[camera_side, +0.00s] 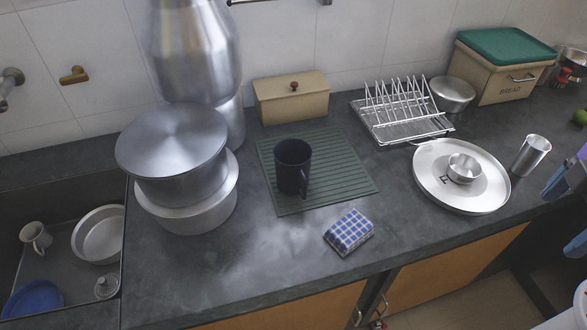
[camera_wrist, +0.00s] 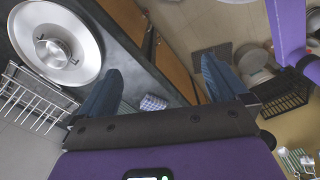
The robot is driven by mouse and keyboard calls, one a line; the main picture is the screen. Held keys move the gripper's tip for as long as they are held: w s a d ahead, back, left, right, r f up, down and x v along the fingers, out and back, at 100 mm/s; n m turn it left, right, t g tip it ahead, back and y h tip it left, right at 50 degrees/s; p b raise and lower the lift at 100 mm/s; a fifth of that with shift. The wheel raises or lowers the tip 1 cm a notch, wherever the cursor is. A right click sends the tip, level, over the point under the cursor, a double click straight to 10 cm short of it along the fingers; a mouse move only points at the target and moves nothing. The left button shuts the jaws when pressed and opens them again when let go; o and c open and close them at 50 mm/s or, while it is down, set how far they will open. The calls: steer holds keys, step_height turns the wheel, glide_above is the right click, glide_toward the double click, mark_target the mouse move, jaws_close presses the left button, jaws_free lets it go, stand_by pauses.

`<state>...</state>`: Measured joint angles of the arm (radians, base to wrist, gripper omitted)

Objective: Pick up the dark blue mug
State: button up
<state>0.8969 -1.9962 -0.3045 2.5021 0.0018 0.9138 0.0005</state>
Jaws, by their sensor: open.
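The dark blue mug (camera_side: 291,166) stands upright on a green ribbed mat (camera_side: 350,186) in the side view, its handle toward the front right. It looks nearly black. I do not see the mug in the wrist view. My gripper (camera_side: 559,220) is at the far right edge of the side view, well away from the mug and partly cut off. In the wrist view my gripper (camera_wrist: 162,65) has its two blue fingers spread wide with nothing between them.
A blue checked cloth (camera_side: 349,232) lies in front of the mat. Stacked metal pots (camera_side: 180,150) stand left of the mug, a beige box (camera_side: 291,100) behind it. A dish rack (camera_side: 402,112), a plate with a bowl (camera_side: 440,190) and a steel cup (camera_side: 530,156) are to the right.

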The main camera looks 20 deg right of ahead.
steer(key=c, duration=1.5)
steer(key=n+y, duration=0.4)
glide_above(296, 174)
steer(key=s+d, duration=0.4)
steer(key=d, duration=0.4)
step_height(296, 174, down, 4)
steer(key=shift+x, duration=8.8)
